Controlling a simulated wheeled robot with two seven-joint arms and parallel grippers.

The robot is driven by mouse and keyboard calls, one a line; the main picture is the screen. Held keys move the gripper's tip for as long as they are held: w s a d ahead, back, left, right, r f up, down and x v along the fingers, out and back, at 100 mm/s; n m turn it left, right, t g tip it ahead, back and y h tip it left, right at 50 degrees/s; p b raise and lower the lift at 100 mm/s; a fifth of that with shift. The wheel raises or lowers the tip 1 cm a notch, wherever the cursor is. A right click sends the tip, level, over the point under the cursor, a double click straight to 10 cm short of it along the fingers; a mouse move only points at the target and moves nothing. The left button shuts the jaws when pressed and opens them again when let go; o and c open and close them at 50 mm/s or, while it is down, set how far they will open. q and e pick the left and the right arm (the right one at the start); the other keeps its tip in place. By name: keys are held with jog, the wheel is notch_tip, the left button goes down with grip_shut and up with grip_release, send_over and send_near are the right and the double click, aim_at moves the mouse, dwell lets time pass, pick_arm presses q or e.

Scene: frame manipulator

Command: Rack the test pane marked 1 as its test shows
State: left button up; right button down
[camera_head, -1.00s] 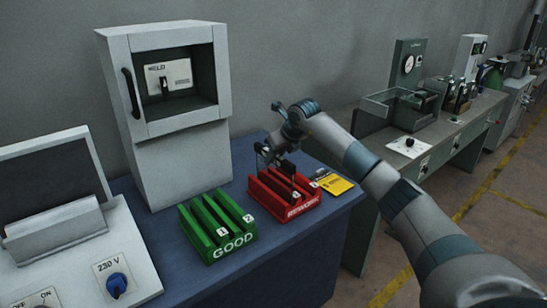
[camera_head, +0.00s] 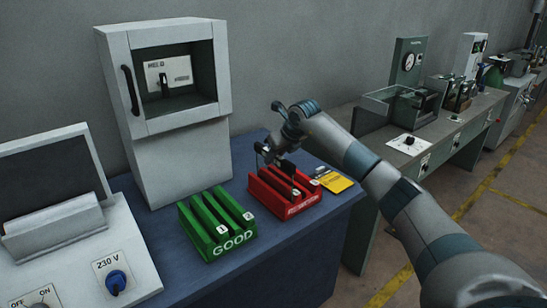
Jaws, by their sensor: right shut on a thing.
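My right gripper (camera_head: 274,157) is at the red rack (camera_head: 302,208), over its back part. It is shut on a thin dark piece (camera_head: 287,168), which appears to be the test pane; its number cannot be read. The pane's lower part is at the rack's slots, and I cannot tell whether it is seated. The red rack's front lettering is too blurred to read. The green rack (camera_head: 233,238), marked GOOD, stands to its left, with small white labels 1 and 2 by its slots. My left gripper is not in view.
A grey cabinet (camera_head: 175,165) with an open front and a small lever stands behind the racks. A yellow-and-black card (camera_head: 335,182) lies right of the red rack. A light box (camera_head: 52,205) and a panel with a blue 230 V knob (camera_head: 117,281) are at the left.

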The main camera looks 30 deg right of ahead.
jog(key=shift+f, duration=0.1)
dwell(0.3)
jog(key=c, duration=1.6)
grip_release()
jog(key=shift+o, duration=0.2)
